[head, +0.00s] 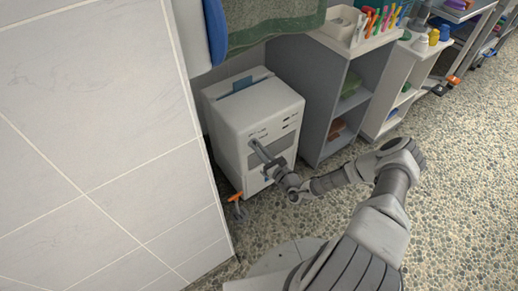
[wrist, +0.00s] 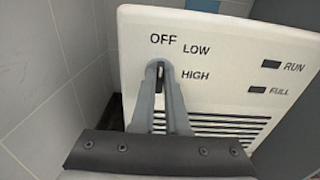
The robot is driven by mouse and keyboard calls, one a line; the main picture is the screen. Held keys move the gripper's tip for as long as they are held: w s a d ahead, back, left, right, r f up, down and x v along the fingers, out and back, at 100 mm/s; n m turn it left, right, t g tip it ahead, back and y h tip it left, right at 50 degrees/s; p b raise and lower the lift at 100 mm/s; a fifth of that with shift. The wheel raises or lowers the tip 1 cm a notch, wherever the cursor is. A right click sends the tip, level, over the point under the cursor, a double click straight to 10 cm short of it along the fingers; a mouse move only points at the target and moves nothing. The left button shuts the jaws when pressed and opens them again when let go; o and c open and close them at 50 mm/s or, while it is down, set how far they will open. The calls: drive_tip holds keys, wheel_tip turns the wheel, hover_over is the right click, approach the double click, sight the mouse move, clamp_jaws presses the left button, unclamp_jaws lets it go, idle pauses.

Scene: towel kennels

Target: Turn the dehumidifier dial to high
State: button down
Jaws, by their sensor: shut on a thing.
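The white dehumidifier (head: 228,120) stands on the pebbled floor beside the tiled wall. Its front panel (wrist: 230,50) fills much of the wrist view, with the printed words OFF, LOW and HIGH around the dial. My gripper (head: 254,143) reaches the upper left of this front. In the wrist view my gripper (wrist: 161,70) is shut on the dial (wrist: 161,76), just below OFF and left of HIGH. The fingers hide most of the dial, so I cannot tell which setting it points to.
RUN (wrist: 271,64) and FULL (wrist: 257,90) indicators are dark, with vent slots below. An orange-handled tool (head: 237,198) lies by the dehumidifier's base. A grey shelf unit (head: 310,100) stands close on its right. A green towel (head: 270,22) hangs above. The floor at right is open.

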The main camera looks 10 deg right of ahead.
idle(0.4)
drive_tip(key=m, duration=0.9)
drive_tip(key=m+p, duration=0.1)
drive_tip(key=m, duration=0.7)
drive_tip(key=shift+w+d+f+m, duration=0.1)
drive_tip(key=shift+d+f+m, duration=0.1)
drive_tip(key=shift+m, duration=0.2)
idle(0.4)
drive_tip(key=c, duration=0.9)
unclamp_jaws()
